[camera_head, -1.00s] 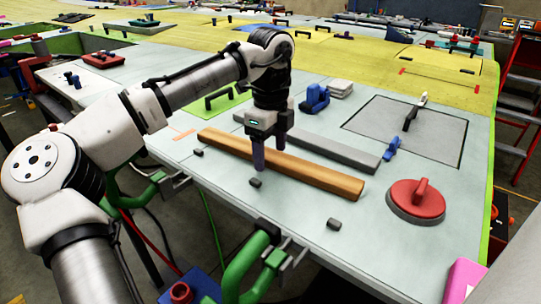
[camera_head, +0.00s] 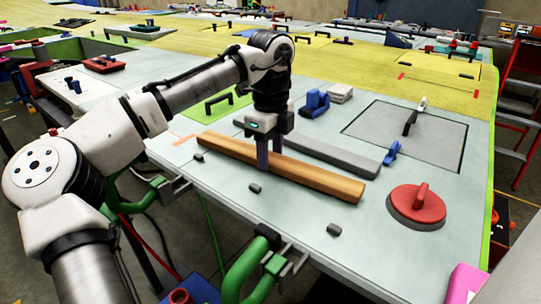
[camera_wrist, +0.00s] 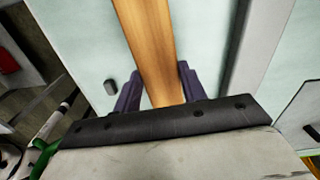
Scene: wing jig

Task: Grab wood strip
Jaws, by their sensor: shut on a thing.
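The wood strip (camera_head: 315,177) is a long orange-brown bar lying on the pale table panel, running from upper left to lower right in the head view. My gripper (camera_head: 269,160) points down at the strip, a little left of its middle. In the wrist view the strip (camera_wrist: 150,45) runs between the two dark purple fingers (camera_wrist: 157,90), one on each side. The fingers are shut on the strip. The fingertips are partly hidden by the strip and the gripper body.
A grey bar (camera_head: 345,158) lies just behind the strip, parallel to it. A red suction cup (camera_head: 418,205) stands at the right. Small dark blocks (camera_head: 255,188) sit in front of the strip. A blue clamp (camera_head: 391,153) and a grey square plate (camera_head: 440,135) are behind right.

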